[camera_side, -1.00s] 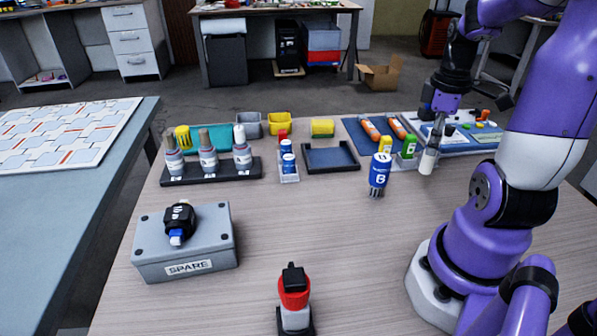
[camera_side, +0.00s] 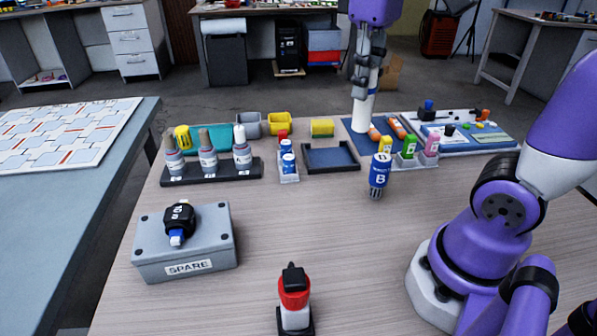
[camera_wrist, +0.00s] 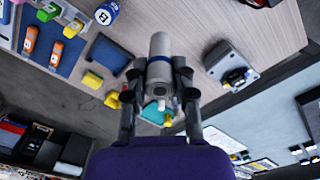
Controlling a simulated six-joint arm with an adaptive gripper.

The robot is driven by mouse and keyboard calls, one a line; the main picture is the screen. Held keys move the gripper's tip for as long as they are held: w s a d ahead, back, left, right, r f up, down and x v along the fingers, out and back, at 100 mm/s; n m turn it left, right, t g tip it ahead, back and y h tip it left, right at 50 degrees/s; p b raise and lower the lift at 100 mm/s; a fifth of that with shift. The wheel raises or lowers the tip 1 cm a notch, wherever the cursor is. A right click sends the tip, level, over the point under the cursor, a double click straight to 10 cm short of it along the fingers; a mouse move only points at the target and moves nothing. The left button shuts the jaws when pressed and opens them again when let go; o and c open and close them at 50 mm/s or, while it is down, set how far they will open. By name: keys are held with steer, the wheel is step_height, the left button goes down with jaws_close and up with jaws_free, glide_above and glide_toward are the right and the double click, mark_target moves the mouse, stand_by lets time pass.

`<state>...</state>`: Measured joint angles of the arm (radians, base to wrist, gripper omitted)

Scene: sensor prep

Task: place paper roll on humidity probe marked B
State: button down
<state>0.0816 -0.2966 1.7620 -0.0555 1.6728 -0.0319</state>
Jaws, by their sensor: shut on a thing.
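The white paper roll (camera_side: 363,112) is upright in my gripper (camera_side: 367,88), which is shut on it and holds it above the far part of the table. In the wrist view the paper roll (camera_wrist: 159,48) lies between the two fingers of my gripper (camera_wrist: 159,72). The humidity probe marked B (camera_side: 379,176) is a blue cylinder with a white top, standing upright on the table, nearer the side camera than the roll and apart from it. In the wrist view the probe (camera_wrist: 107,12) shows at the top edge, left of the roll.
Behind the probe are a blue mat with orange markers (camera_side: 396,128) and small green, yellow and pink bottles (camera_side: 409,147). A dark tray (camera_side: 331,169) lies to its left. A bottle rack (camera_side: 211,175) and a grey SPARE box (camera_side: 186,250) stand farther left.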

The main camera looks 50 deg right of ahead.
steer(key=shift+s+d+f, duration=0.2)
steer(key=shift+d+f, duration=5.2)
steer(key=shift+d, duration=0.2)
steer(key=c, duration=0.7)
jaws_free()
steer(key=shift+f, duration=0.15)
